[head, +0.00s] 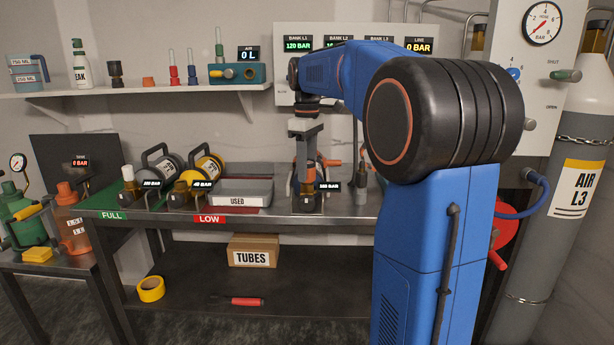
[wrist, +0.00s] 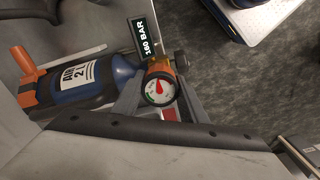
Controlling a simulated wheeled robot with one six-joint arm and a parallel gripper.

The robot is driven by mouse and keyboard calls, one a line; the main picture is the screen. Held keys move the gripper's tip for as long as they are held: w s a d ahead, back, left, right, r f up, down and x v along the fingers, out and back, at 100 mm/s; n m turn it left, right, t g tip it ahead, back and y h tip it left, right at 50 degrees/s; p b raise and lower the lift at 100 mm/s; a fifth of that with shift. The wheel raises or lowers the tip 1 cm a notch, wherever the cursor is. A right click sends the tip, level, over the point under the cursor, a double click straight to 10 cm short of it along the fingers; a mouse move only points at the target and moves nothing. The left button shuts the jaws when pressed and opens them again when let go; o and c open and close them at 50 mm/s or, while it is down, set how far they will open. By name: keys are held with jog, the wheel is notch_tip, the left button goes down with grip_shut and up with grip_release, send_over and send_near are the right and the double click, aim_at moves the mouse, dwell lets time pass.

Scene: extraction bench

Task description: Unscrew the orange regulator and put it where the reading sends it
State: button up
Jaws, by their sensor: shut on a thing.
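The orange regulator (wrist: 161,68) shows in the wrist view with its round white gauge and red needle facing the camera. It sits at the valve end of a dark blue cylinder (wrist: 95,78) labelled AIR 2 L. A tag (wrist: 145,37) beside it reads 160 BAR. My gripper (wrist: 160,100) is shut on the regulator, one finger on each side. In the head view my gripper (head: 307,187) points down at the bench, and the arm hides most of the cylinder and regulator. I cannot tell how far the regulator is screwed in.
On the bench left of my gripper are a green FULL mat (head: 100,200), a red LOW area (head: 210,218) and a grey USED tray (head: 242,200). A shelf (head: 130,93) runs above; a grey AIR L3 cylinder (head: 570,240) stands right.

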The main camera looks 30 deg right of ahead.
jog(key=n, duration=0.5)
jog(key=o, duration=1.2)
